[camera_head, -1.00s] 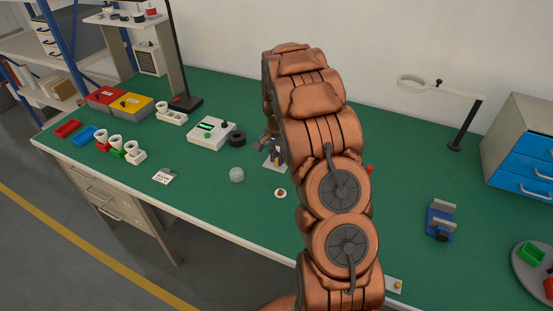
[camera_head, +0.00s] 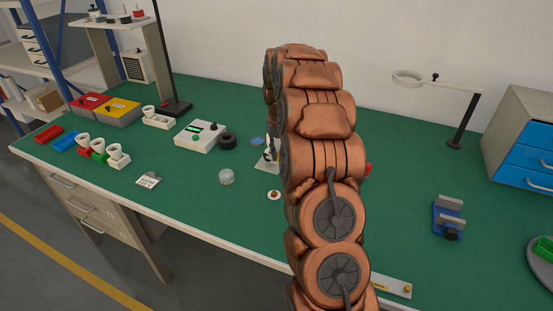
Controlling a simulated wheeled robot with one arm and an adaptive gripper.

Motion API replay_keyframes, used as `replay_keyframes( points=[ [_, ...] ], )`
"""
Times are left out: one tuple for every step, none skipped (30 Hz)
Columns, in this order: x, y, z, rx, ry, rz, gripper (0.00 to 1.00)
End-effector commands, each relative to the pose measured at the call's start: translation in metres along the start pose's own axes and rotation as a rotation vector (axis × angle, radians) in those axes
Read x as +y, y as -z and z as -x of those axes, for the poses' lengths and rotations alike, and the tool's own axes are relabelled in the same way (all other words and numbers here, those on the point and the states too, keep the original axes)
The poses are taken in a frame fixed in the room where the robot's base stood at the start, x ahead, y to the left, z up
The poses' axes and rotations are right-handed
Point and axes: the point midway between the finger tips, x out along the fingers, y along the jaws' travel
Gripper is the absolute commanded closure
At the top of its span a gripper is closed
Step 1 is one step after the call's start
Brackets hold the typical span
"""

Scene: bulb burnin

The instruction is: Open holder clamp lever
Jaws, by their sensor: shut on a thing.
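The bulb holder (camera_head: 263,166) stands on a pale base plate on the green bench, just left of my arm. Its right part is hidden behind the arm. My gripper (camera_head: 270,150) is almost wholly hidden by my own copper arm; only a dark sliver shows at the holder's upper part. It is shut at the holder's clamp lever, which I cannot make out separately. The angle of the lever cannot be told.
A blue disc (camera_head: 257,141), a black ring (camera_head: 228,141) and a meter box (camera_head: 200,136) stand behind and left of the holder. A clear jar (camera_head: 226,177) and a small round dish (camera_head: 274,195) are in front. A blue vise (camera_head: 447,218) is at right.

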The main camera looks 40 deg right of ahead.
Motion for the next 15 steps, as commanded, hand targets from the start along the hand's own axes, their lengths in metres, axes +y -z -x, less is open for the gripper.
replay_keyframes(
  points=[
    [0.0012,0.0013,-0.0025,0.001,-0.001,0.028,1.00],
    [0.0016,0.0018,-0.0025,0.001,-0.001,0.045,1.00],
    [0.0022,0.0024,-0.0024,0.001,-0.001,0.066,1.00],
    [0.0025,0.0027,-0.0024,0.000,-0.001,0.080,1.00],
    [0.0028,0.0030,-0.0023,0.000,-0.001,0.093,1.00],
    [0.0032,0.0034,-0.0023,-0.001,-0.001,0.110,1.00],
    [0.0035,0.0036,-0.0022,-0.002,-0.001,0.120,1.00],
    [0.0038,0.0038,-0.0022,-0.002,-0.001,0.130,1.00],
    [0.0041,0.0040,-0.0020,-0.003,-0.001,0.141,1.00],
    [0.0043,0.0042,-0.0019,-0.003,-0.001,0.148,1.00],
    [0.0045,0.0044,-0.0018,-0.003,-0.001,0.154,1.00],
    [0.0046,0.0045,-0.0017,-0.004,0.000,0.162,1.00],
    [0.0048,0.0046,-0.0016,-0.004,0.000,0.165,1.00],
    [0.0049,0.0047,-0.0015,-0.004,0.000,0.168,1.00],
    [0.0050,0.0048,-0.0014,-0.004,0.000,0.172,1.00]
  ],
)
